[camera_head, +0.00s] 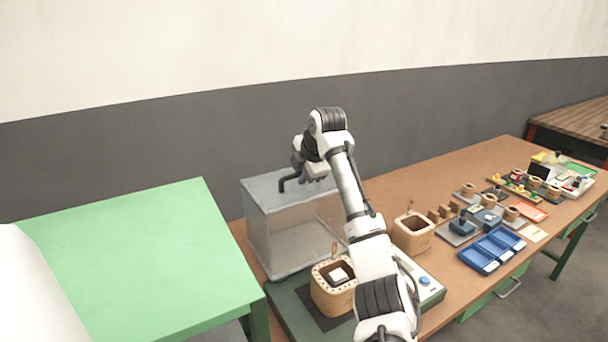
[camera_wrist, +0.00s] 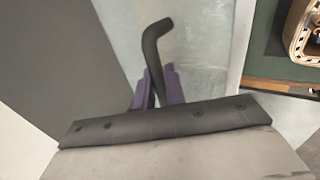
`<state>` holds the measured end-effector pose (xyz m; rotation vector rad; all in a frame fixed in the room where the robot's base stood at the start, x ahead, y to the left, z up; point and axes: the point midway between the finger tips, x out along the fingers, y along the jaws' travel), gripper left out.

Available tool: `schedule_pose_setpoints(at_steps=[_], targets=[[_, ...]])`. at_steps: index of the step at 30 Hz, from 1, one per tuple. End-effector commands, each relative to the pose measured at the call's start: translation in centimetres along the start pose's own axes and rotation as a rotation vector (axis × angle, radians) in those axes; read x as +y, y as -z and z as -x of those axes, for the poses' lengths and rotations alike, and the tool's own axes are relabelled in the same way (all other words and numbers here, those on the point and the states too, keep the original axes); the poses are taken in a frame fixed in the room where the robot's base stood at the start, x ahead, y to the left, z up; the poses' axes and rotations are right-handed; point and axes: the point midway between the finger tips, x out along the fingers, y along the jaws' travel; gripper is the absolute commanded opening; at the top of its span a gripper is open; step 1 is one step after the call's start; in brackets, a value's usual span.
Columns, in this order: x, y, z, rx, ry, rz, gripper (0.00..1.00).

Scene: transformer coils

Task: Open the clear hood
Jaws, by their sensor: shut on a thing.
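The clear hood (camera_head: 272,243) is a see-through box with a grey rim, standing at the left end of the wooden bench. A black bent handle (camera_head: 289,183) sticks up by its top. My gripper (camera_wrist: 158,85) is shut on this handle; in the wrist view its purple fingers are on either side of the black bar (camera_wrist: 153,45). The hood's pale clear panel (camera_wrist: 202,40) lies beyond the fingers. In the head view my wrist hides most of the fingers and part of the hood's top right.
A wooden coil block (camera_head: 328,299) stands on a dark base just in front of the hood. A second block (camera_head: 412,236) stands to the right of my arm. Blue trays (camera_head: 491,250) and small parts fill the right. A green table (camera_head: 140,260) is at left.

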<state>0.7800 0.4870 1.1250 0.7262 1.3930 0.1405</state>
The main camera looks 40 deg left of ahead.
Motion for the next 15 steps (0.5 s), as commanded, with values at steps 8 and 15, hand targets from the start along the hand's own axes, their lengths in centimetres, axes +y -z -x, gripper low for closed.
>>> schedule_pose_setpoints(at_steps=[8,15], targets=[[-0.03,0.03,-0.14,0.001,0.006,0.002,0.00],[-0.04,0.03,-0.14,0.001,0.006,0.002,0.17]])
